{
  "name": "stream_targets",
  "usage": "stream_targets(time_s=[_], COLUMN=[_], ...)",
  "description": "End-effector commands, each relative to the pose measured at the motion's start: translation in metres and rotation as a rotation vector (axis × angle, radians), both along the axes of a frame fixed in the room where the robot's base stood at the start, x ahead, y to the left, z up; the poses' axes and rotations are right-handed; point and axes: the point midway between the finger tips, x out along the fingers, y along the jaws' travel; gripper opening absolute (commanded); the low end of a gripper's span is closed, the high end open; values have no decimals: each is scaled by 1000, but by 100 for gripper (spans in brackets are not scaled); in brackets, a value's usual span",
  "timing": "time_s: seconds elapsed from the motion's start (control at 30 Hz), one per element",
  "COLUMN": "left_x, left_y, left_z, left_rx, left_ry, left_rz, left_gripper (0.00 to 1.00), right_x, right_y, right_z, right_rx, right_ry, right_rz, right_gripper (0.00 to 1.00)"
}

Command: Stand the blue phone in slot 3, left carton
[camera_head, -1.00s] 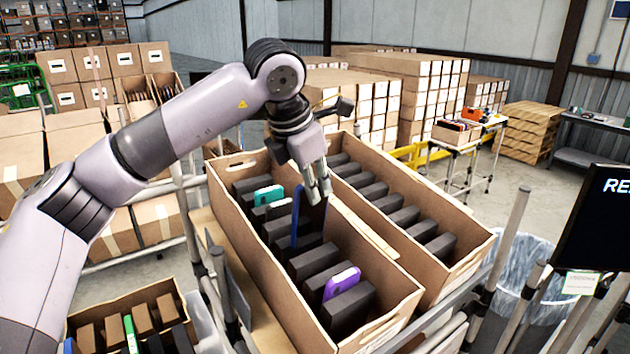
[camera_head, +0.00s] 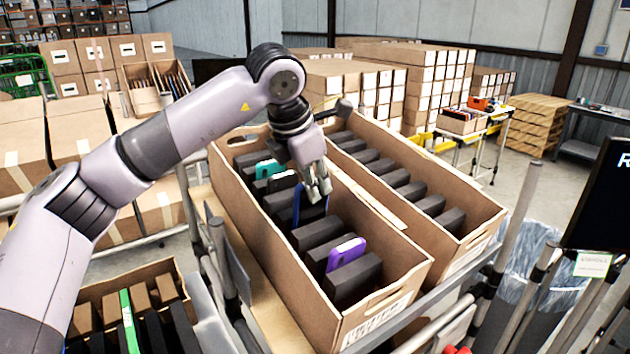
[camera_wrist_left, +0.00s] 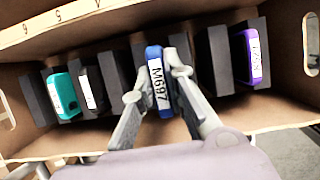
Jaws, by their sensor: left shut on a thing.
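The blue phone (camera_wrist_left: 154,69) shows its edge and a label reading M697 in the left wrist view. In the head view a blue strip of it (camera_head: 297,205) shows under my fingers. My left gripper (camera_head: 319,192) is shut on it, with a finger on each side in the left wrist view (camera_wrist_left: 156,88). The phone is low in the left carton (camera_head: 290,296), between black dividers. The carton covers its lower end, so I cannot tell whether it touches the bottom. My right gripper is not in view.
The left carton also holds a teal phone (camera_head: 268,168), a white-labelled phone (camera_wrist_left: 88,88) and a purple phone (camera_head: 346,253) among dividers. The right carton (camera_head: 473,238) beside it shows only black dividers. A lower box (camera_head: 96,291) with items stands at the lower left.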

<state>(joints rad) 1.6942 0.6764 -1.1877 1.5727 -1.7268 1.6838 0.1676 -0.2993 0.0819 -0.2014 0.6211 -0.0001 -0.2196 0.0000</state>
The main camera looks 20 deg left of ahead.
Motion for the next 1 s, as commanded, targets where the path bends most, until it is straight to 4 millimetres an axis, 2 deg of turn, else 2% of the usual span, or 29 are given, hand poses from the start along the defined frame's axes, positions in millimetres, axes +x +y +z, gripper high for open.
stream_targets(time_s=[0.6,1.0], left_x=[5,6], left_y=[6,7], left_z=[-44,-49], left_rx=[-1,-1], left_ry=[-2,-2], left_rz=[0,0], left_gripper=[0,0], right_x=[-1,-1], right_y=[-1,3], right_z=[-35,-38], right_rx=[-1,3], right_ry=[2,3], right_rz=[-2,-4], right_gripper=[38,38])
